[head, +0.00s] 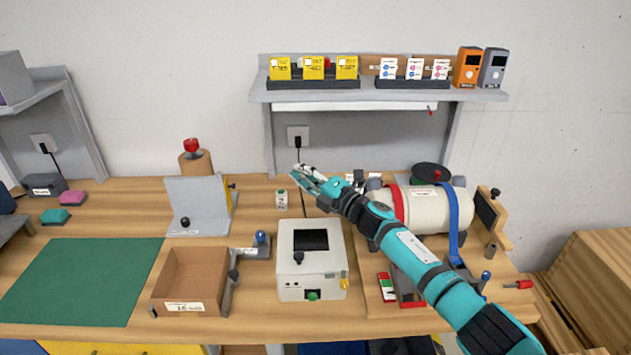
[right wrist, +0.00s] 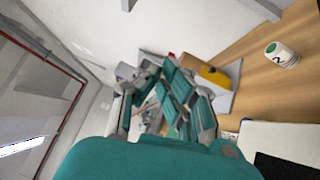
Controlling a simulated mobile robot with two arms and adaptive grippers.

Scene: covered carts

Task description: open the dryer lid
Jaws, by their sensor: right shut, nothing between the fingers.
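A cream box (head: 285,272) stands near the middle of the bench and looks like the dryer, though no label that I can read confirms it. Its top, which seems to be the lid, lies flat and closed, with a dark window (head: 311,240) and a black knob (head: 298,258). A green button (head: 312,296) is on its front. My right gripper (head: 301,171) is shut and empty, behind and above the box, apart from it. In the right wrist view my gripper (right wrist: 168,95) fills the middle; a corner of the box (right wrist: 265,140) shows at lower right. My left gripper is out of view.
A small white numbered container (head: 281,199) stands behind the box. A cardboard tray (head: 186,305) and grey hinged panel (head: 200,202) are to the left. A cream cylinder with red and blue straps (head: 425,207) lies right, partly behind my arm. A loaded shelf (head: 380,95) hangs above.

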